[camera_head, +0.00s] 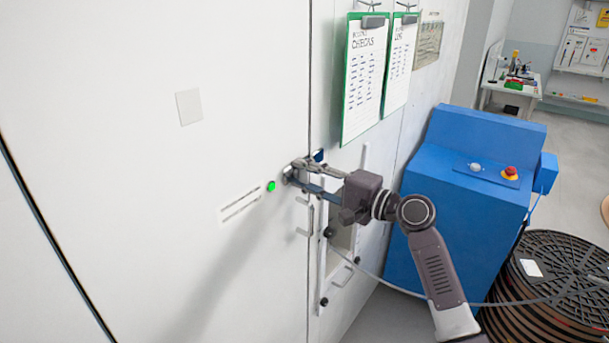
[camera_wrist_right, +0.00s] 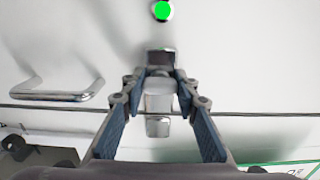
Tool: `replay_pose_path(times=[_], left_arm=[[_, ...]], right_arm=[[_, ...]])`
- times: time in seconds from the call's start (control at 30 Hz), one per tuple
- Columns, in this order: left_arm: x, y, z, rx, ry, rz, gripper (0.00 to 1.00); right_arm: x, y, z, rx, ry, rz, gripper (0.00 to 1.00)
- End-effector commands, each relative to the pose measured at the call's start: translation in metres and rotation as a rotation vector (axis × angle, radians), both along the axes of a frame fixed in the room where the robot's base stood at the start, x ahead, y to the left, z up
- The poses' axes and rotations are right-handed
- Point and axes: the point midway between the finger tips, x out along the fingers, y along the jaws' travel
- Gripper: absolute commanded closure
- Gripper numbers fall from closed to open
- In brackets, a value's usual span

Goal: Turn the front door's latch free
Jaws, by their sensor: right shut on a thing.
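The front door (camera_head: 150,120) is a large white panel that fills the left of the head view, and a straight seam runs along its right edge. The latch (camera_head: 288,174) is a small metal piece beside this seam. In the wrist view the latch (camera_wrist_right: 158,102) shows as a pale metal tab crossing the dark seam. My right gripper (camera_head: 300,173) is shut on the latch, and its blue-padded fingers (camera_wrist_right: 160,80) stand on both sides of the tab. The fingers hide part of the latch. My left gripper is out of view.
A green light (camera_head: 271,186) glows on the door by the latch. A bar handle (camera_wrist_right: 58,96) sits left of the gripper in the wrist view. Green clipboards (camera_head: 364,80) hang above my right arm. A blue console (camera_head: 455,195) and a dark reel (camera_head: 555,285) stand to the right.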

Motion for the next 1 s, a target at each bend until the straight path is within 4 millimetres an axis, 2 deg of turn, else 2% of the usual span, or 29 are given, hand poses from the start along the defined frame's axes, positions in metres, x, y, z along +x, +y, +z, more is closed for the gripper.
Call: replay_pose_path(times=[0.03, 0.07, 0.2, 0.57, 0.77, 1.0], left_arm=[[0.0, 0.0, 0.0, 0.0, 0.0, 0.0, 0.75], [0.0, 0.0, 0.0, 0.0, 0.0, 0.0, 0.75], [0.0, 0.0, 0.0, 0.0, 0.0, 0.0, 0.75], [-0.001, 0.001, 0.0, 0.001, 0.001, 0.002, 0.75], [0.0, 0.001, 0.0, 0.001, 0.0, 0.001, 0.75], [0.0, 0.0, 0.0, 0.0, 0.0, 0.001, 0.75]], right_arm=[[0.001, -0.001, 0.002, 0.004, -0.002, -0.003, 0.96], [0.001, -0.001, 0.002, 0.004, -0.002, -0.003, 0.7], [0.0, -0.001, 0.001, 0.002, -0.001, -0.002, 0.54], [-0.002, -0.004, 0.0, 0.0, 0.0, -0.002, 0.54], [-0.02, -0.029, -0.002, -0.004, -0.001, -0.003, 0.54], [-0.05, -0.071, -0.001, -0.001, 0.0, -0.003, 0.54]])
